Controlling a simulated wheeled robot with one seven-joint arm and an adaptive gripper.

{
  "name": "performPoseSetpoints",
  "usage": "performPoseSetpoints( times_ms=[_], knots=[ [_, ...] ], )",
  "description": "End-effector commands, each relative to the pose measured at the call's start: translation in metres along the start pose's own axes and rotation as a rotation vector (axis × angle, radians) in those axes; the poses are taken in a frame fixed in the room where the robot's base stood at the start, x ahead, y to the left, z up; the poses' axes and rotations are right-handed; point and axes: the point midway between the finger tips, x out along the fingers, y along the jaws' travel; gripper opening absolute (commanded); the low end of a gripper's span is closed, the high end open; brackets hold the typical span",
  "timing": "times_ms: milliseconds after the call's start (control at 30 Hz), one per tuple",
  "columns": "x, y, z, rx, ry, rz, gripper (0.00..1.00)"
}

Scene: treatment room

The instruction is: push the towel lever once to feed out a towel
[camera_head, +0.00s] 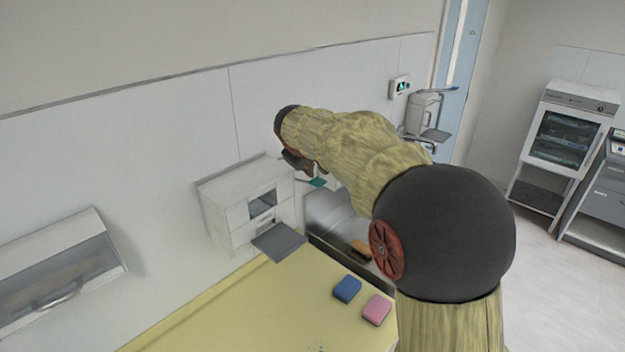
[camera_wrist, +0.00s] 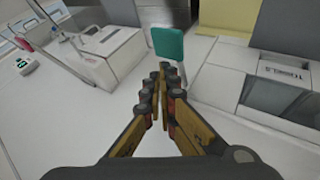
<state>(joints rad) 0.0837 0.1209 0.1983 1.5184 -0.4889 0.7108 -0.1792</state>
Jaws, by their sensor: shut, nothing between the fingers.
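The white towel dispenser (camera_head: 222,205) is on the wall in the head view, with a dark window and a grey plate (camera_head: 278,241) low on its front. In the wrist view the dispenser (camera_wrist: 222,87) is at the right, with a label that seems to read "TOWELS". A teal paddle (camera_wrist: 167,43), apparently the towel lever, stands on a thin stem beside it. The paddle (camera_head: 318,183) also shows in the head view, partly hidden by my arm. My gripper (camera_wrist: 163,68) is shut and empty, its tips close to the paddle's lower edge; contact cannot be told.
A second white dispenser (camera_head: 423,114) with a grey lever hangs farther right on the wall. Below are a yellow counter (camera_head: 240,310), a metal sink (camera_head: 325,207), a blue sponge (camera_head: 347,288) and a pink sponge (camera_head: 377,309). A glass-fronted wall box (camera_head: 60,270) is at left.

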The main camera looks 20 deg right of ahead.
Motion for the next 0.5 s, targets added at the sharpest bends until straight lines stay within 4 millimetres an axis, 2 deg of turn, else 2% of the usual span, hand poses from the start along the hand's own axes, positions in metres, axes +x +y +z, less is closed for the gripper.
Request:
performPoseSetpoints(
  times_ms=[500],
  knots=[
    [0.0047, -0.0033, 0.0035, 0.000, -0.001, 0.000, 0.00]
  ],
)
